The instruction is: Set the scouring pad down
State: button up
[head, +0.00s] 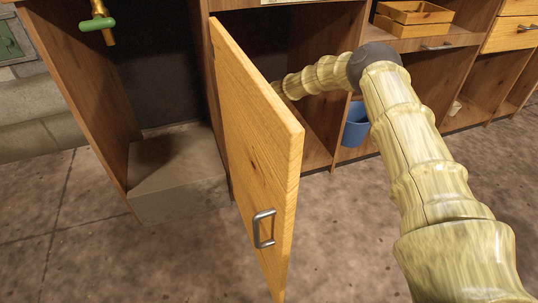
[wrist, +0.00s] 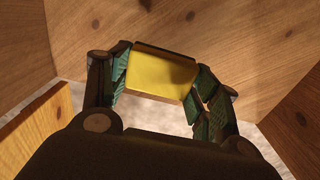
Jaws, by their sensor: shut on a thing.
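The scouring pad (wrist: 160,74) is a yellow block seen in the wrist view, in the upper middle. My gripper (wrist: 158,82) is shut on it, with a dark finger at each of its sides. Wooden panels lie close around the pad and fingers. In the head view my arm reaches behind the open cabinet door (head: 255,150) into the cabinet, and the door and arm hide the gripper and the pad there. I cannot tell whether the pad touches a surface.
The open door, with a metal handle (head: 263,229), stands left of my arm. A blue bucket (head: 356,125) is by the cabinets to the right of it. A wooden tray (head: 413,17) sits on a shelf at upper right. A stone block (head: 178,180) lies at left. The front floor is clear.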

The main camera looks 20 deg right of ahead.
notch_tip(320, 180, down, 6)
jog(key=b, duration=0.3)
jog(key=shift+d+r, duration=0.1)
jog(key=o, duration=1)
notch_tip(320, 180, up, 12)
jog(key=p, duration=0.6)
